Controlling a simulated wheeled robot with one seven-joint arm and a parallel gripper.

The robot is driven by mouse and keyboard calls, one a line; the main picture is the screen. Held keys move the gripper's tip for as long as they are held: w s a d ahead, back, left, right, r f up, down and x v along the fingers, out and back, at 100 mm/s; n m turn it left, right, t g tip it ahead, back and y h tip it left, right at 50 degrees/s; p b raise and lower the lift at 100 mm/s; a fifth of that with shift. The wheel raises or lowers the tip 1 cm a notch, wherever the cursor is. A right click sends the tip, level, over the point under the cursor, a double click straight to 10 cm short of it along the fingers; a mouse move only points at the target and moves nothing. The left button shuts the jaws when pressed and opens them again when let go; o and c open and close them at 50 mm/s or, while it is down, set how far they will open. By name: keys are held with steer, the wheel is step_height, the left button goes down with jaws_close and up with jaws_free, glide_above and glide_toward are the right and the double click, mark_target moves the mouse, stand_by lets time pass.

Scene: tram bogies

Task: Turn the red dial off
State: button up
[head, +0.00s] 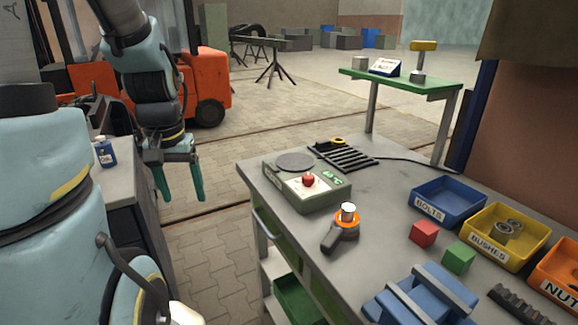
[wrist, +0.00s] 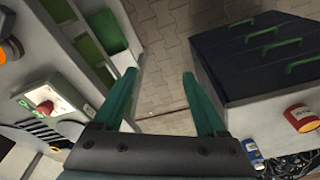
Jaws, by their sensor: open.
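The red dial (head: 308,180) sits on the pale top plate of a grey-green control box (head: 322,198) at the near-left part of the workbench. In the wrist view the red dial (wrist: 45,107) shows at the left edge, on the same box. My gripper (head: 180,195) is open and empty, with green fingers pointing down over the paved floor, to the left of the workbench and well apart from the dial. In the wrist view its two fingers (wrist: 160,85) are spread with only floor between them. The dial's exact setting is too small to read.
The workbench (head: 385,188) also holds a black tool with an orange ring (head: 345,220), red (head: 424,234) and green (head: 459,259) cubes, a blue vise (head: 420,298) and labelled bins (head: 448,203). A dark cabinet (wrist: 250,50) stands opposite. Paved floor lies between them.

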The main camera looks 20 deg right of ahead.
steer(key=w+d+m+b, duration=0.4)
steer(key=w+d+m, duration=0.1)
steer(key=w+d, duration=0.25)
step_height(320, 180, up, 3)
steer(key=m+g+b, duration=0.1)
steer(key=m+b, duration=0.8)
steer(key=m, duration=0.5)
glide_above(309, 176)
step_height(309, 176, down, 10)
steer(key=shift+f+p, duration=0.1)
steer(key=shift+p, duration=0.55)
jaws_close()
